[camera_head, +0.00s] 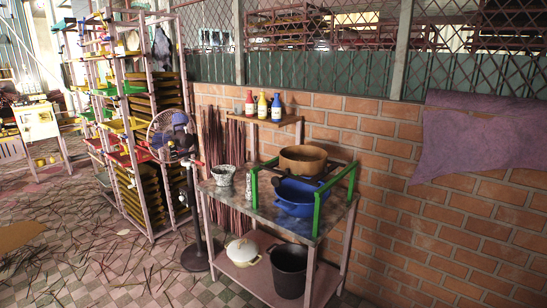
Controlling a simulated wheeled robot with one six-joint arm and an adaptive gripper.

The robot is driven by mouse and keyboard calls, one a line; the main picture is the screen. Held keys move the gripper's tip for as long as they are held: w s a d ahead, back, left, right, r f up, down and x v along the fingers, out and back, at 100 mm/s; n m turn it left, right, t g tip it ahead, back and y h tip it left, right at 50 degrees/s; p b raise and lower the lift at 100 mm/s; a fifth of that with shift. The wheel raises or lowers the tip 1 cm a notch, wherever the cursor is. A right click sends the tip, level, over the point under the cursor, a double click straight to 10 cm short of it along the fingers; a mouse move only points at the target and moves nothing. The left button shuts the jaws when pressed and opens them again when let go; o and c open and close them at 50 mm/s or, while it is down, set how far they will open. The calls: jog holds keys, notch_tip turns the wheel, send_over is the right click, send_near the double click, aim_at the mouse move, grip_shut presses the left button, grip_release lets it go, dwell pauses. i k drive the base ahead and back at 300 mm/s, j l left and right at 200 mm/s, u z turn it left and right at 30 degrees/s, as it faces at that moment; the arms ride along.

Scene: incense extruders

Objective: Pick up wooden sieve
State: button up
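A round brown, wooden-looking vessel (303,160), which looks like the sieve, sits at the top right of a small metal table (262,222) against the brick wall. A blue pot (297,197) stands just in front of and below it, and hides part of the area under it. A frame with green posts (318,212) surrounds the blue pot. My gripper is not in view.
A patterned grey pot (223,175) stands on the table's left. A white lidded pot (243,251) and black bucket (289,270) are on the lower shelf. A pedestal fan (172,136) and tall racks stand left. Sticks litter the tiled floor.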

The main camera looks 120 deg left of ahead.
aim_at(303, 159)
jog(key=u, duration=2.95)
